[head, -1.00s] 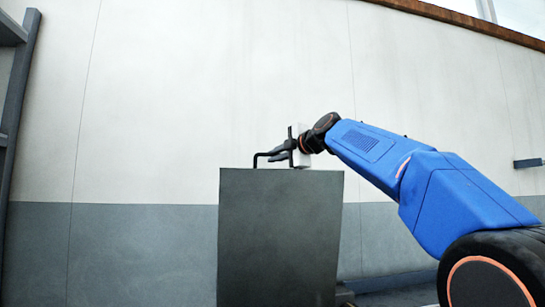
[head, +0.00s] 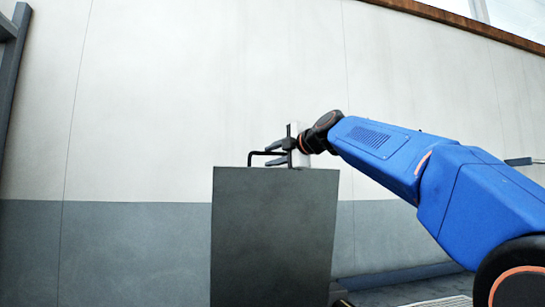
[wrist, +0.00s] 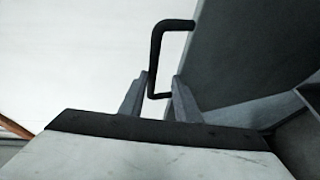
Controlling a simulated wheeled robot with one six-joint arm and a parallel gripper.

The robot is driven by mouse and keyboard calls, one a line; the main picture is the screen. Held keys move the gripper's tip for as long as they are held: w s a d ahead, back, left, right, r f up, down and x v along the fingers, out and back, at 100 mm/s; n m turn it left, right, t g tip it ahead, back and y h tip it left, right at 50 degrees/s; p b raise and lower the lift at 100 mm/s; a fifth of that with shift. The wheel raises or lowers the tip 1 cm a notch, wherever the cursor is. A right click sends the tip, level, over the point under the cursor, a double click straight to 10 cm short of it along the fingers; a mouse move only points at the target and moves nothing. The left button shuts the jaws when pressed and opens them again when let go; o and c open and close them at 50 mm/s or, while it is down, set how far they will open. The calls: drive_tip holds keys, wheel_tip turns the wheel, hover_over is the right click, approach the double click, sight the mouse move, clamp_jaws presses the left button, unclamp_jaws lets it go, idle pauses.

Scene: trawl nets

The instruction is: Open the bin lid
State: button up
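The bin (head: 272,240) is a dark grey box or panel in the middle of the head view. A black bar handle (head: 252,157) stands at its top edge. My gripper (head: 275,152) is at the handle, with its two fingers spread apart. In the wrist view, the handle (wrist: 155,50) rises beside a grey panel (wrist: 245,55), and its lower bend lies between the fingertips of my gripper (wrist: 158,85). The fingers look open around it, not clamped. How far the lid is raised cannot be told.
A pale wall with a grey lower band (head: 130,250) stands behind the bin. A dark post (head: 14,75) is at the far left. A small grey fixture (head: 522,162) is on the wall at right. Floor shows at the lower right.

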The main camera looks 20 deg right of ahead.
drive_tip(key=shift+s, duration=0.1)
drive_tip(key=v, duration=1.7)
drive_tip(key=shift+s, duration=0.15)
